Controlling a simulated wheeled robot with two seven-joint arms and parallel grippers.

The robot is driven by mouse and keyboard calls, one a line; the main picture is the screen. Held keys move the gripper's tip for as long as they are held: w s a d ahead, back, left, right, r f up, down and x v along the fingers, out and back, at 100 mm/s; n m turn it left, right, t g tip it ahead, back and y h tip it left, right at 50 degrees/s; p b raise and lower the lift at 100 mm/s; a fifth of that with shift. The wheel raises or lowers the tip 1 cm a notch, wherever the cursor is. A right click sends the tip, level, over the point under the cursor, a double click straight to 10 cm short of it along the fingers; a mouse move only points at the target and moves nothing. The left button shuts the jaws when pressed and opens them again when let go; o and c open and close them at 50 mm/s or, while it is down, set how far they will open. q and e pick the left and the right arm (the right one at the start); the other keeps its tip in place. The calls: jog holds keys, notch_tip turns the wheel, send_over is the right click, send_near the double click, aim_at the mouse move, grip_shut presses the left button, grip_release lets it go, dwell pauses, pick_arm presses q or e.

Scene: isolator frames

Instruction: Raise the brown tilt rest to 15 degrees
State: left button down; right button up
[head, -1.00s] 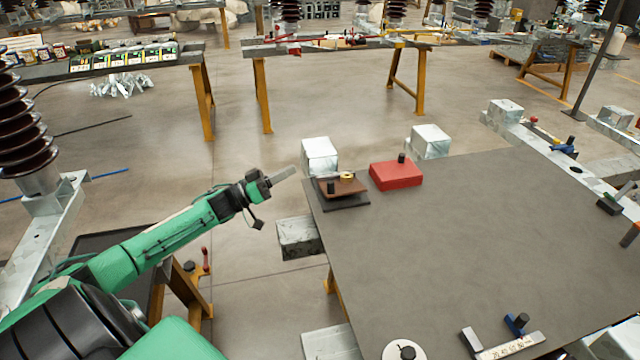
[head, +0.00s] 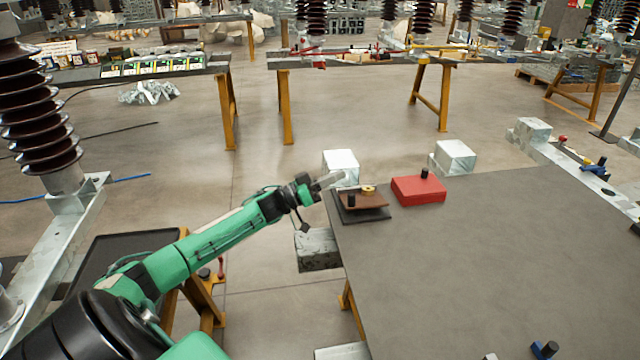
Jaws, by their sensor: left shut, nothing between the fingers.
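The brown tilt rest (head: 368,201) sits on a dark base plate (head: 366,215) at the far left corner of the grey table. It has a small black knob (head: 351,200) and a brass-coloured round piece (head: 369,190) on it. Its plate looks slightly tilted; I cannot read the angle. My left gripper (head: 332,180) is shut and empty, just left of the rest and apart from it, near the table's corner. My right gripper is not in view.
A red block with a black knob (head: 418,190) stands right of the rest. Metal blocks (head: 341,166) and (head: 453,157) stand behind the table's far edge. The middle of the grey table (head: 480,260) is clear. A blue piece with a black knob (head: 545,350) lies at the front.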

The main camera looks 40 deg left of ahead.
pick_arm(q)
jog(key=shift+w+d+f, duration=0.25)
jog(key=shift+d+f, duration=0.25)
jog(key=shift+f, duration=0.1)
jog(key=shift+w+d+f, duration=0.2)
jog(key=shift+d+f, duration=0.3)
jog(key=shift+f, duration=0.05)
jog(key=shift+s+d+f, duration=0.1)
jog(key=shift+f, duration=0.35)
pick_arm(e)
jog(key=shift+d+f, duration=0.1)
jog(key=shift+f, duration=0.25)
